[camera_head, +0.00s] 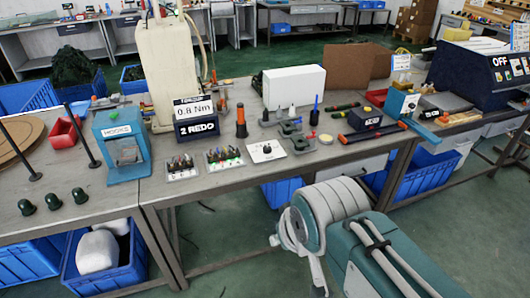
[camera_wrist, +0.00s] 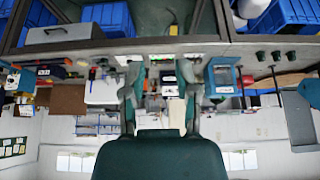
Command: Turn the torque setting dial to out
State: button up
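The torque dial (camera_head: 266,150) is a black knob on a small white plate, lying flat near the front edge of the workbench in the head view. The torque display (camera_head: 194,110) behind it to the left reads 0.8 Nm, above a label reading 2 REDO. My gripper (camera_wrist: 158,70) shows in the wrist view with its two fingers spread apart and nothing visible between them. It is apart from the dial. In the head view my arm fills the lower right, in front of the bench. The dial is too small to make out in the wrist view.
Two trays of small parts (camera_head: 224,158) lie left of the dial. An orange-and-black screwdriver (camera_head: 241,122) stands behind it, and dark green fixtures (camera_head: 301,143) sit to its right. A white box (camera_head: 294,86) stands further back. A blue hooks dispenser (camera_head: 122,142) is at left.

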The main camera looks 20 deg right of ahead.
aim_at(267, 149)
jog(key=i+l+z, duration=0.1)
jog(key=i, duration=1.15)
